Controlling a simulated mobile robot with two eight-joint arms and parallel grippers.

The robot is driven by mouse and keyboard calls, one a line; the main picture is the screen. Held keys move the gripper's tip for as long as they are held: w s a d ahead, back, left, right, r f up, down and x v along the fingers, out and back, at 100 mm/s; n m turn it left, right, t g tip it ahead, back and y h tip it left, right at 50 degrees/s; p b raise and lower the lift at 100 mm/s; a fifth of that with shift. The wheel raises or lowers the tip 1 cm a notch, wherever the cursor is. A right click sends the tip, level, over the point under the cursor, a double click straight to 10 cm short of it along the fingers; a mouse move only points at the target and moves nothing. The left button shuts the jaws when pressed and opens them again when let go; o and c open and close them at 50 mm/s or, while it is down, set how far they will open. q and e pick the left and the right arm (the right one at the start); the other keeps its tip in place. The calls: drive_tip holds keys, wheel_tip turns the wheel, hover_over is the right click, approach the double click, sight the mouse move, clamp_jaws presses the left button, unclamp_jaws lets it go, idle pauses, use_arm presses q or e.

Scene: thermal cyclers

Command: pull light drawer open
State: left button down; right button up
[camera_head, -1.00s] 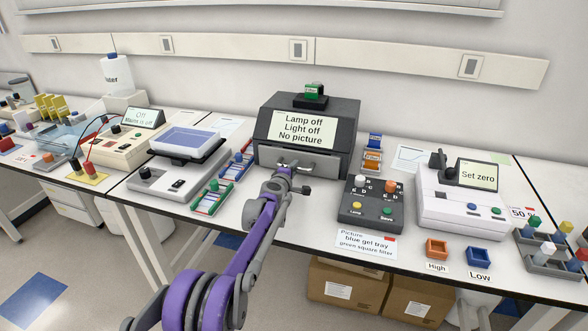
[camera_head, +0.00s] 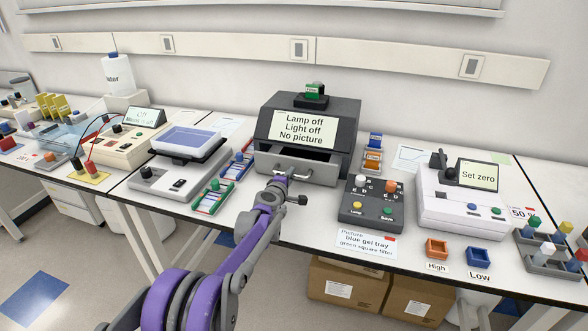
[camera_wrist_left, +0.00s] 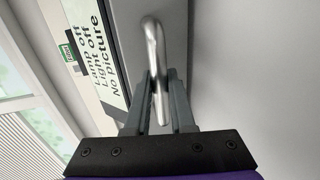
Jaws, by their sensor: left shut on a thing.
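The light drawer (camera_head: 312,168) is the grey drawer low on the front of the dark grey imaging box (camera_head: 345,112). It stands partly out, with a dark gap above its front. My left gripper (camera_head: 284,174) is at the left half of the drawer front. In the left wrist view its fingers (camera_wrist_left: 160,98) are shut on the silvery drawer handle (camera_wrist_left: 153,45). The box's screen (camera_head: 303,131) reads "Lamp off, Light off, No picture". The inside of the drawer is mostly hidden. My right gripper is not in view.
A control box (camera_head: 371,203) with knobs and buttons stands right of the drawer. A label card (camera_head: 366,243) lies at the front edge. Bench in front of the drawer is clear.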

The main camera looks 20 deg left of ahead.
use_arm(q)
drive_tip(key=f+v, duration=0.1)
drive_tip(key=v, duration=0.4)
drive_tip(key=f+p+v, duration=0.1)
drive_tip(key=v, duration=0.4)
drive_tip(key=f+v, duration=0.1)
drive_tip(key=v, duration=0.4)
drive_tip(key=shift+s+p, duration=0.4)
drive_tip(key=shift+s, duration=0.3)
drive_tip(key=c, duration=0.8)
unclamp_jaws()
drive_tip(key=shift+o, duration=0.2)
drive_tip(key=v, duration=1)
drive_tip(key=shift+s, duration=0.45)
